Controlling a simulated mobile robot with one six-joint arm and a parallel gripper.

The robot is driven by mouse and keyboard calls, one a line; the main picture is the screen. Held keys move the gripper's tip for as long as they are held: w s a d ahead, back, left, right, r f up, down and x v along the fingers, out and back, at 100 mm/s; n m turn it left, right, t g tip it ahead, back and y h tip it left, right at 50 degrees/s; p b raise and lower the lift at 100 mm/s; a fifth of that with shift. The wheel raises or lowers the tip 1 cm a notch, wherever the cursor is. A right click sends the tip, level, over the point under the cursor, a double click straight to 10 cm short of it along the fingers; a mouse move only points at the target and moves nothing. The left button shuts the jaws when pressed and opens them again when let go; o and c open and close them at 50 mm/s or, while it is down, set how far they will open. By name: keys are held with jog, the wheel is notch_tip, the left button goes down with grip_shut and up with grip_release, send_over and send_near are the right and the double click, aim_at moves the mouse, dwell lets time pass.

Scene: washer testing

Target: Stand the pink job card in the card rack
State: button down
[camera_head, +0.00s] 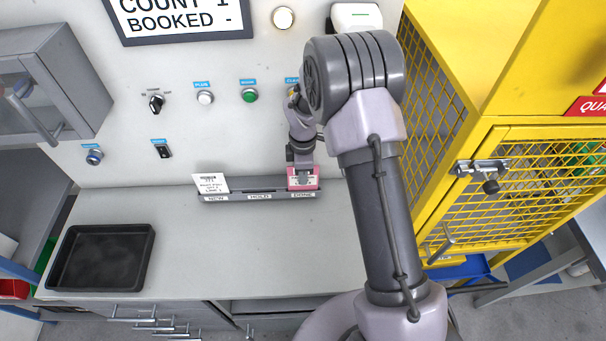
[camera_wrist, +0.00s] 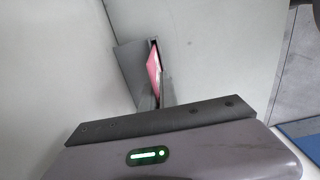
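The pink job card (camera_head: 311,184) stands at the right end of the card rack (camera_head: 235,196), above the label DONE. My gripper (camera_head: 303,177) reaches down onto the card from above, with a grey finger in front of the card's middle. In the wrist view the pink card (camera_wrist: 154,62) shows as a narrow, tilted strip between grey parts beyond the gripper's dark bar. The fingers appear shut on it. Its lower edge is hidden, so I cannot tell how deep it sits in the rack.
A black tray (camera_head: 101,257) lies at the bench's left. A yellow mesh cabinet (camera_head: 495,190) stands close at right. The bench in front of the rack is clear.

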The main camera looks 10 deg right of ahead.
jog(key=shift+f, duration=0.2)
jog(key=shift+f+b, duration=0.45)
jog(key=shift+f, duration=0.15)
jog(key=c, duration=1.6)
grip_release()
jog(key=shift+o, duration=0.2)
jog(key=shift+r, duration=0.15)
notch_tip(320, 180, up, 17)
jog(key=p, duration=0.3)
jog(key=shift+r, duration=0.1)
